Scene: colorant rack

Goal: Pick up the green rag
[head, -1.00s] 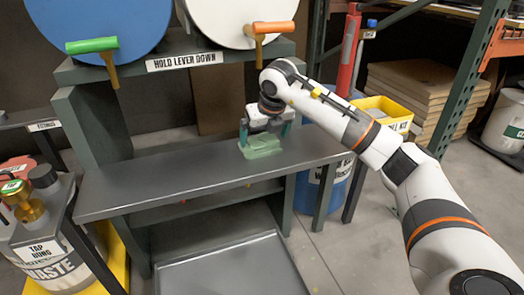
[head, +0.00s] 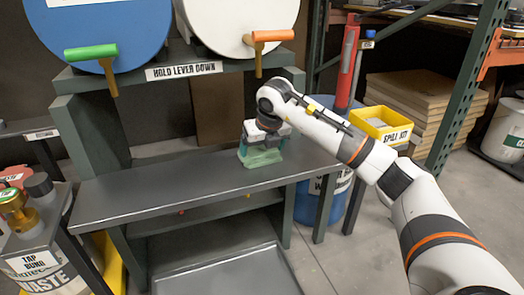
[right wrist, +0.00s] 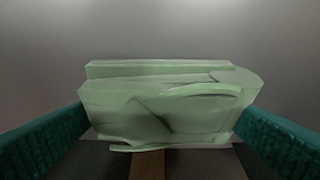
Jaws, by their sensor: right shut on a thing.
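The green rag (head: 262,158) is a pale green folded cloth on the grey metal shelf, toward its right end. In the right wrist view the rag (right wrist: 165,105) fills the middle, between the two teal fingers. My right gripper (head: 264,148) points down over the rag and is shut on it. The fingertips partly hide behind the rag and wrist. I cannot tell whether the rag's underside is clear of the shelf. My left gripper is not in view.
The grey shelf (head: 150,190) is bare to the left of the rag. A blue drum (head: 95,30) and a white drum (head: 235,22) with levers sit above it. A yellow spill kit bin (head: 385,128) stands to the right. A waste can (head: 35,240) stands at lower left.

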